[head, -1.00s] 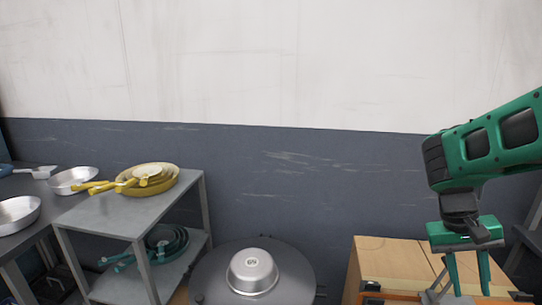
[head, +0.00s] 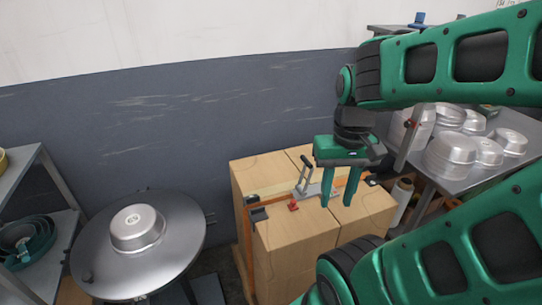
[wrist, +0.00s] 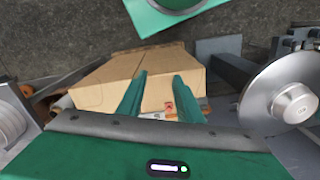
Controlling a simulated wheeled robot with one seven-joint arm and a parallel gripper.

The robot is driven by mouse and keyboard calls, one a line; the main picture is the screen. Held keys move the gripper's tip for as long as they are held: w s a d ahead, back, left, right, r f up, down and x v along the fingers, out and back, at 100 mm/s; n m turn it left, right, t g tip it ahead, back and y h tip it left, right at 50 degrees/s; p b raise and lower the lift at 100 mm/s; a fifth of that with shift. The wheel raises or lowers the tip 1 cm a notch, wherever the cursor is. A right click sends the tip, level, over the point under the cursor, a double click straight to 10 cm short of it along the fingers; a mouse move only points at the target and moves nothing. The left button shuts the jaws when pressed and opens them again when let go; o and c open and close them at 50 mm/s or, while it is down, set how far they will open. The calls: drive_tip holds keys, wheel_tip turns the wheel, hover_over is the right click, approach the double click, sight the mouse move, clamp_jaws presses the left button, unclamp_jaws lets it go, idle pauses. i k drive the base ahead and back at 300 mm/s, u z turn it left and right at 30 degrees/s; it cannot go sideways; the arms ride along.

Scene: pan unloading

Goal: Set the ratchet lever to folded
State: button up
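The ratchet lever (head: 304,172) is a grey metal handle with dark grips. It stands raised at a slant from the top of the strapped cardboard boxes (head: 290,240). A small red part (head: 293,206) shows at its base. My gripper (head: 337,200) points down just right of the lever, with its two green fingers apart and nothing between them. In the head view I cannot tell whether it touches the ratchet. In the wrist view a red part (wrist: 169,107) shows between the fingers, and the rest of the ratchet is mostly hidden.
An orange strap (head: 248,250) runs round the boxes. A round metal table (head: 90,240) with an upturned pan (head: 137,228) stands left. A grey table (head: 465,180) with several metal pans stands right, behind my arm. A shelf (head: 25,175) is at the far left.

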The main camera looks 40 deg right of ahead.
sight(307, 164)
drive_tip(key=u, duration=0.35)
drive_tip(key=k, duration=1.3)
drive_tip(key=z, duration=0.3)
drive_tip(key=i, duration=0.5)
